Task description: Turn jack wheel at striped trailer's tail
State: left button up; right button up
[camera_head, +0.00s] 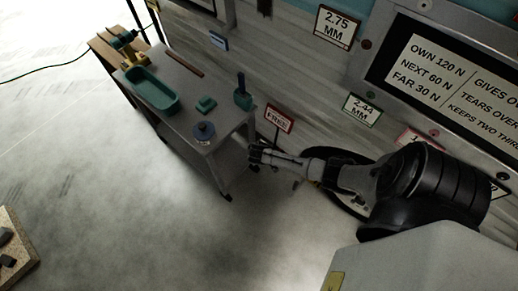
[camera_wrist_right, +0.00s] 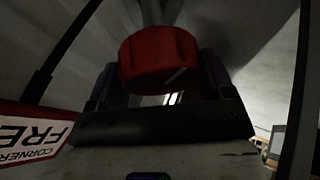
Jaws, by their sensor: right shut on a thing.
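A red round knob-like wheel (camera_wrist_right: 160,60), apparently the jack wheel, shows in the right wrist view with a short pale mark on its face. My right gripper (camera_wrist_right: 155,88) has a dark finger on each side of it and is shut on it. In the head view my right arm reaches in from the right, and its gripper (camera_head: 258,156) is low beside the trailer's side wall (camera_head: 290,70). The wheel cannot be made out in the head view. My left gripper is in neither view.
A dark tyre (camera_head: 345,155) lies behind my arm. Floor at lower left is mostly clear.

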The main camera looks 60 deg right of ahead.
jog(key=shift+f, duration=0.1)
dwell(0.4)
jog(key=o, duration=0.9)
jog(key=shift+p+v, duration=3.55)
jog(key=shift+v, duration=3.4)
jog(key=shift+w+a, duration=0.1)
